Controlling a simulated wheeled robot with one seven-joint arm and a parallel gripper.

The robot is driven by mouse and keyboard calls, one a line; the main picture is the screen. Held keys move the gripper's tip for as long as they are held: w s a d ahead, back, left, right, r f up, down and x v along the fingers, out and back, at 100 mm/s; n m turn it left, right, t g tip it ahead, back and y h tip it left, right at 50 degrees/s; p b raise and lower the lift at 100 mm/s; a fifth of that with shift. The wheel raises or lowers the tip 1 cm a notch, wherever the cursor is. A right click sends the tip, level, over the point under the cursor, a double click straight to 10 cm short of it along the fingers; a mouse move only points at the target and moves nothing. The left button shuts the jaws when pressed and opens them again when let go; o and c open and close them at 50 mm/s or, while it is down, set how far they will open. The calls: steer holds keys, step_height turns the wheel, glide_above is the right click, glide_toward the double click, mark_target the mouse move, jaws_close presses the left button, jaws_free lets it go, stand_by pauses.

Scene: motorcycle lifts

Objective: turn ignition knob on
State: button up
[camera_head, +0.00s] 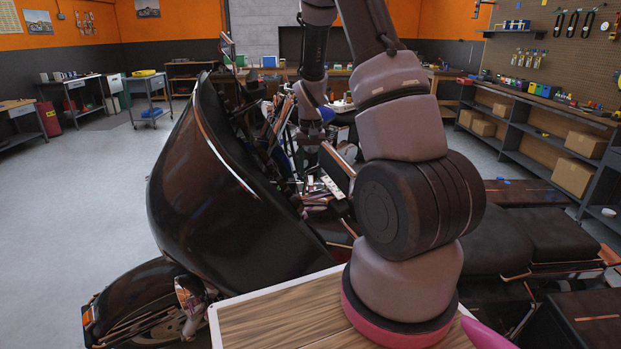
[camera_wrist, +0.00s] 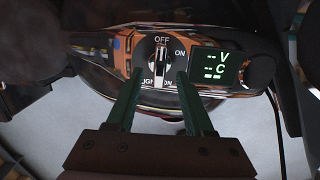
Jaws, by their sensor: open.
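The ignition knob (camera_wrist: 160,64) shows in the wrist view on a glossy panel. Its light-coloured bar stands upright in the picture, in line with the OFF label above it. My gripper (camera_wrist: 160,84) is open, with one dark green finger on each side below the knob. A gap shows between the fingers, and I cannot tell whether either touches the knob. In the head view my gripper is small and partly hidden among the handlebar parts behind my arm; the knob cannot be made out there.
A lit display (camera_wrist: 217,66) sits right of the knob, with a round black part (camera_wrist: 261,70) beyond it. In the head view the motorcycle's large black fairing (camera_head: 225,185) stands left of my arm. The black seat (camera_head: 535,235) is at right. Open floor (camera_head: 60,220) lies at left.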

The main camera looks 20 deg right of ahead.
mark_target(311, 180)
steer(key=shift+f, duration=1.5)
jaws_close()
steer(key=shift+m, duration=0.3)
steer(key=m, duration=0.5)
steer(key=shift+s+m, duration=0.1)
steer(key=shift+m, duration=0.2)
steer(key=m+t, duration=0.1)
steer(key=m, duration=0.4)
steer(key=shift+m+y, duration=0.3)
steer(key=shift+y, duration=0.1)
steer(key=shift+d, duration=0.1)
